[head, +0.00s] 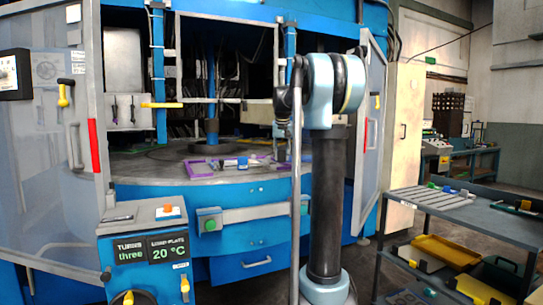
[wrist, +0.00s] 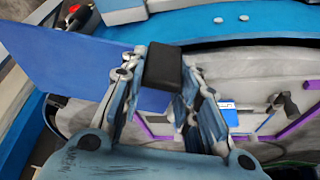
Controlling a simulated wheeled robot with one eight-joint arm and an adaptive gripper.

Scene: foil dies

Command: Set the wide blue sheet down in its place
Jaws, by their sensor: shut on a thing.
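The wide blue sheet (wrist: 75,52) shows in the wrist view as a flat blue panel reaching from the upper left toward my gripper. In the head view the frame (head: 190,170) sits on the table's front part. I cannot make out the sheet in the head view.
The grey table (head: 140,168) stands inside a blue machine with open doors. A small blue-and-white piece (wrist: 228,113) and a clamp-like dark part (wrist: 287,103) are at the frame. A console (head: 145,235) stands at front left, a shelved cart (head: 440,203) at right.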

